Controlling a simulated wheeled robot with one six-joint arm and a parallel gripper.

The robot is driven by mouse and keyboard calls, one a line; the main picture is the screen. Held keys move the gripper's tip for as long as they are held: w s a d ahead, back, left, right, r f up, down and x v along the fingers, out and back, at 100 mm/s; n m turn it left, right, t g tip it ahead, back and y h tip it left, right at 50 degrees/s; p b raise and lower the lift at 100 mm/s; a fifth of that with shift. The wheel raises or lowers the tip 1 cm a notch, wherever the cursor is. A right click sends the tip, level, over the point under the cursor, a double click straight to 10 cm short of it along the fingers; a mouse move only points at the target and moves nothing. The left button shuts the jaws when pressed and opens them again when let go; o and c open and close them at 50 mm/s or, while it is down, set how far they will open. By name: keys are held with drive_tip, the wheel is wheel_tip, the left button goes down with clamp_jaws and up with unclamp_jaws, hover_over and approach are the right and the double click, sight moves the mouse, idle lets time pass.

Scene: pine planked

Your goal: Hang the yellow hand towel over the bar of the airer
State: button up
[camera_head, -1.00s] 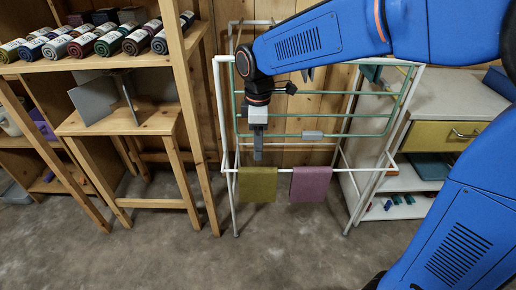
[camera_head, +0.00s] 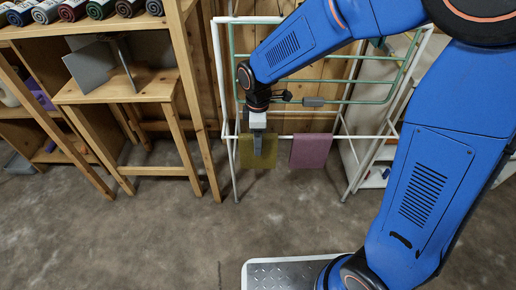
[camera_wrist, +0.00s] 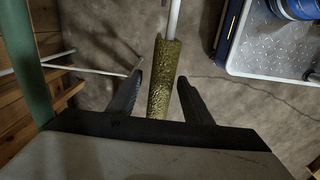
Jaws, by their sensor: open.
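The olive-yellow hand towel (camera_head: 245,160) hangs folded over the low white front bar (camera_head: 283,137) of the airer (camera_head: 219,75). My gripper (camera_head: 258,153) points down in front of this towel in the head view and hides part of it. In the wrist view the towel (camera_wrist: 160,85) appears edge-on as a narrow strip on the bar (camera_wrist: 174,18). My open gripper (camera_wrist: 160,77) has one finger on each side of it, with visible gaps between the fingers and the cloth.
A mauve towel (camera_head: 310,151) hangs on the same bar, just right of the yellow one. Green rails (camera_head: 370,101) of the airer rise behind my arm. A wooden shelf (camera_head: 120,90) with rolled towels stands left. The floor in front is clear.

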drive_tip(key=shift+f, duration=2.05)
clamp_jaws()
drive_tip(key=c, duration=0.9)
unclamp_jaws()
drive_tip(key=shift+r, duration=0.1)
